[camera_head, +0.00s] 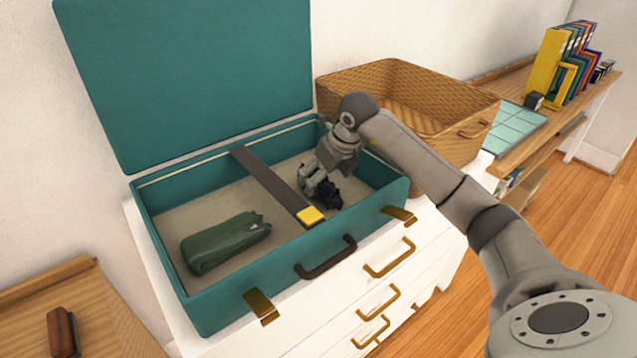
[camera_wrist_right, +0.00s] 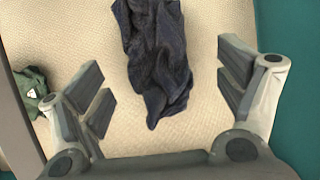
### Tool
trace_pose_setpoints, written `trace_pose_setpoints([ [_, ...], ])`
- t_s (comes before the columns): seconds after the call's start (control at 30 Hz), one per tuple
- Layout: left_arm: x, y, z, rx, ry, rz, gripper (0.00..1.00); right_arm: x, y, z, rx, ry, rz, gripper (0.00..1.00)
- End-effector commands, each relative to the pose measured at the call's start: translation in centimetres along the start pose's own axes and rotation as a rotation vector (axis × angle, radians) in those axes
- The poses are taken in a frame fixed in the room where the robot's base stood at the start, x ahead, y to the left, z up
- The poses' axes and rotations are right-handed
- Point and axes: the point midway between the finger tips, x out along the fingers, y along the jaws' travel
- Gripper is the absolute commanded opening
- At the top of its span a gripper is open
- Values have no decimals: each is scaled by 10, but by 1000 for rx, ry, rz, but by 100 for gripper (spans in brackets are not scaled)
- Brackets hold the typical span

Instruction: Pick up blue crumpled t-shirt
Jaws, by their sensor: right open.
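A dark blue crumpled t-shirt (camera_head: 328,194) lies on the beige lining in the right part of the open teal suitcase (camera_head: 250,262). In the head view it is partly hidden behind my right gripper (camera_head: 318,188). In the right wrist view the t-shirt (camera_wrist_right: 156,60) shows at the top middle, its lower end reaching between the open fingers. My right gripper (camera_wrist_right: 166,92) is open and empty, its fingers on either side of the cloth's lower end. I cannot tell whether they touch the lining. My left gripper is not in view.
A folded green garment (camera_head: 225,243) lies in the suitcase's left part, beyond a dark strap (camera_head: 268,180) with a yellow end. The suitcase walls surround my gripper. A wicker basket (camera_head: 430,100) stands behind my right arm. The raised lid (camera_head: 190,75) stands at the back.

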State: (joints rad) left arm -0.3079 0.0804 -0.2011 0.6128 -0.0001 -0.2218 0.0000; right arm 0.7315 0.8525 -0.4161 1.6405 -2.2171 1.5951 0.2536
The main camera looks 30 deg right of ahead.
Motion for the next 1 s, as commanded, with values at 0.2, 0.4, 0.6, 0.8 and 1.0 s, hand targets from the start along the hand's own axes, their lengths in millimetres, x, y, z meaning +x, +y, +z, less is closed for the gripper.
trace_pose_setpoints([
  [0.2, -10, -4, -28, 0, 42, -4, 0, 28, 1, -2, 1, 1, 2, 89],
  [0.4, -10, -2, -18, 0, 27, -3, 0, 33, 0, -2, -1, 0, 0, 89],
  [0.6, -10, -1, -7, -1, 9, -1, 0, 33, 1, -2, -1, 0, 0, 75],
  [0.8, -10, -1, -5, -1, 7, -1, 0, 33, 1, -2, -1, 0, 0, 49],
  [1.0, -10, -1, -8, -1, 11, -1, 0, 32, 1, -1, -1, -1, 1, 35],
])
